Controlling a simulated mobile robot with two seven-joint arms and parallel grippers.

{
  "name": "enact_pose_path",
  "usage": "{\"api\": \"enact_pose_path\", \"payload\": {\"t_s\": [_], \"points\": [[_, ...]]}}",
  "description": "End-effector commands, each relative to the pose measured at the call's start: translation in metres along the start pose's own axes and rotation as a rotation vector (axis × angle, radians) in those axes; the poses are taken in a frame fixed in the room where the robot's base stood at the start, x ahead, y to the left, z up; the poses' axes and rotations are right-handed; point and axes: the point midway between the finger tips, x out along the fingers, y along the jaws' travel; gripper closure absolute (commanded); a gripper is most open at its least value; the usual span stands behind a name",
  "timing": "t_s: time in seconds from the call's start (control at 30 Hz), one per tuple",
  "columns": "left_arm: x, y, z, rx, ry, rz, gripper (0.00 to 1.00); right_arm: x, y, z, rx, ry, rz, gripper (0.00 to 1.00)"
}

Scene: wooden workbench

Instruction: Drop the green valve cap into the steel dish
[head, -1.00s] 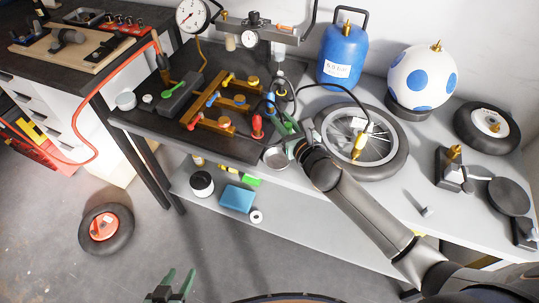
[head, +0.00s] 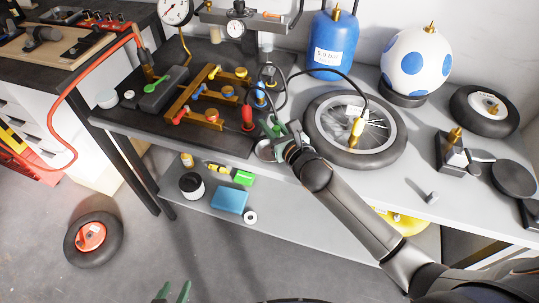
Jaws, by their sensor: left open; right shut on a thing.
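The steel dish (head: 266,151) is a small round grey dish near the front edge of the dark mat, left of the spoked wheel. My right gripper (head: 271,127), with green fingers, is just above and behind it in the head view, and its wrist covers the dish's right side. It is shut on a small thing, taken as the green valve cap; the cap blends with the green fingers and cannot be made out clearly. My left gripper (head: 173,291) is open and empty at the bottom edge, low in front of the bench and far from the dish.
The spoked wheel (head: 388,150) with a gauge hose lies right of my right wrist. A brass manifold (head: 186,98) with coloured valves and a red plug (head: 247,118) stand left of the dish. A blue tank (head: 331,42) is behind. The shelf below holds a blue box (head: 229,199).

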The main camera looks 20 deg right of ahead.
Motion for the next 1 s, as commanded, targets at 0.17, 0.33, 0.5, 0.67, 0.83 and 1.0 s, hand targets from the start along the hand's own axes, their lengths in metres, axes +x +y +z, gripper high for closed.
{"api": "enact_pose_path", "payload": {"t_s": [0.17,0.33,0.5,0.67,0.83,1.0], "points": [[0.0,0.0,0.0,0.0,0.0,0.0,0.5,0.0,0.0,0.0,0.0,0.0,0.0,1.0],[0.0,0.0,0.0,0.0,0.0,0.0,0.5,0.0,0.0,0.0,0.0,0.0,0.0,0.61],[0.0,0.0,-0.001,0.0,0.001,0.0,0.5,0.0,0.0,0.0,0.0,0.0,0.0,0.42],[0.0,0.0,-0.001,0.0,0.001,0.0,0.5,0.0,0.0,0.0,0.0,0.0,0.0,0.38],[0.0,0.0,-0.001,0.0,0.002,0.0,0.5,-0.001,0.0,0.0,-0.001,0.0,0.0,0.38],[-0.001,0.0,-0.002,0.0,0.002,0.0,0.5,-0.017,0.0,0.0,-0.003,0.0,0.0,0.38]]}}
